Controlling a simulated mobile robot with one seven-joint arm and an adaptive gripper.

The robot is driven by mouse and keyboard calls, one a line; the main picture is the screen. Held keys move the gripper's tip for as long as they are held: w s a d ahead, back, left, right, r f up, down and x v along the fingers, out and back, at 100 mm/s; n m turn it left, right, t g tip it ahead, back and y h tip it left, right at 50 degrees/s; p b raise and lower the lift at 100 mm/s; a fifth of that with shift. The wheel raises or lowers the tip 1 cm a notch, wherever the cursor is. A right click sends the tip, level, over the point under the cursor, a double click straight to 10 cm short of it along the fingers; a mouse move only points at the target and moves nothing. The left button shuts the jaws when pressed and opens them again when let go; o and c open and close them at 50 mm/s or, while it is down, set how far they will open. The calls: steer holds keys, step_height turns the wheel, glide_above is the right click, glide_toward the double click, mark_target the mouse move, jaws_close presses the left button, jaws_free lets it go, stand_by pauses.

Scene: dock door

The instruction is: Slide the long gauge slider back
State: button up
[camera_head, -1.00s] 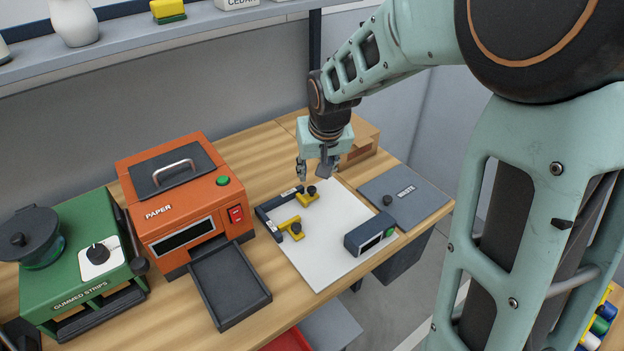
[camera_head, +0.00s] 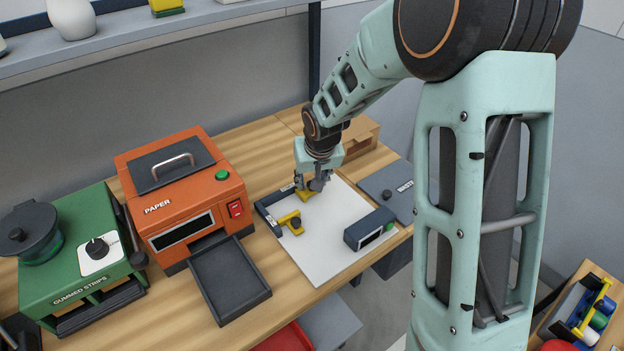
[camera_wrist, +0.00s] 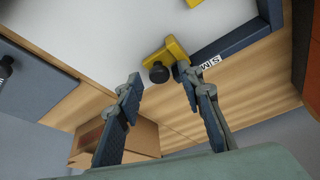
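A dark blue angled gauge frame (camera_head: 266,218) lies along the back-left corner of a white board (camera_head: 330,262). Two yellow sliders with black knobs sit by it: one at the back (camera_head: 303,195), partly hidden by my gripper, and one nearer the front (camera_head: 289,218). I cannot tell which is the long one. My gripper (camera_head: 313,188) is low over the back slider. In the wrist view my gripper (camera_wrist: 159,76) is open, with the back slider's black knob (camera_wrist: 158,73) showing between its fingertips. The back slider's yellow body (camera_wrist: 176,48) lies just beyond, near an "S M" label.
An orange paper machine (camera_head: 190,205) with a dark tray (camera_head: 230,282) stands to the left.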

mark_target(329, 186)
jaws_close()
steer(key=shift+w+d+p, duration=0.15)
steer(key=shift+w+d, duration=0.4)
steer(key=shift+d, duration=0.25)
steer(key=shift+w+d+p, duration=0.15)
steer(key=shift+w+d, duration=0.35)
steer(key=shift+d, duration=0.25)
steer(key=shift+w+d+p, duration=0.15)
steer(key=shift+w+d, duration=0.4)
steer(key=shift+d, duration=0.25)
steer(key=shift+r, duration=0.1)
steer(key=shift+o, duration=0.5)
jaws_free()
steer(key=shift+d, duration=0.1)
